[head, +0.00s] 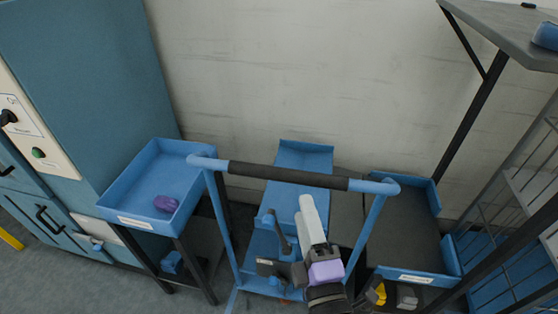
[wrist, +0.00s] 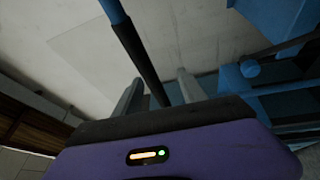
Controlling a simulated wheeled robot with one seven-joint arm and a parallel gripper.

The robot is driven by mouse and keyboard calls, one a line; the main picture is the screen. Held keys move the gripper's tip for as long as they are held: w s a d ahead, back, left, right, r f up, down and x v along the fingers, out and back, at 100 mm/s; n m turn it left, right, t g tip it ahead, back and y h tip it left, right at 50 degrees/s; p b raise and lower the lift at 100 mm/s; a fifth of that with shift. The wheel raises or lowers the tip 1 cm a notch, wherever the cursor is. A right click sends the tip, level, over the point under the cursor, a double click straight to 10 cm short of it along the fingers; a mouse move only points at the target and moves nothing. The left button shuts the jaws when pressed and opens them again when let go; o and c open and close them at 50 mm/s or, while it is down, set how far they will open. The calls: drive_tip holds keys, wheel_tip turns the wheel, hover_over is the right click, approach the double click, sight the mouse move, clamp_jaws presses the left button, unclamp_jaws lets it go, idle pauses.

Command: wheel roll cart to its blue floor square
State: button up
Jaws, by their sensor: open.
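The roll cart has a blue tubular frame (head: 368,226) and a dark-sleeved handle bar (head: 290,177), in the middle of the head view. My gripper (head: 289,207) is open, its fingertips just below the bar in that picture. In the wrist view the dark bar (wrist: 138,52) runs at a slant and appears between the two spread fingers (wrist: 160,80). I cannot tell whether either finger touches it. A thin blue strip (head: 232,301) shows on the floor at the cart's lower left; I cannot tell whether it edges the blue square. My arm hides part of the cart's base.
A blue tray (head: 128,190) with a purple item (head: 166,204) stands on a dark stand at left. A dark-lined blue tray (head: 405,232) is close at right, beside a wire rack (head: 520,200). A teal cabinet (head: 80,80) and pale wall (head: 300,70) close off the back.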

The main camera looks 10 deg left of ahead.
sight(288, 182)
drive_tip(key=shift+n, duration=0.8)
drive_tip(key=w+a+r, duration=0.2)
drive_tip(key=a, duration=0.1)
drive_tip(key=shift+w+r, duration=0.35)
drive_tip(key=shift+r, duration=0.05)
drive_tip(key=x, duration=0.7)
drive_tip(key=shift+w+a+r+p, duration=0.15)
drive_tip(key=shift+w+a+p, duration=0.05)
drive_tip(key=shift+p, duration=0.15)
clamp_jaws()
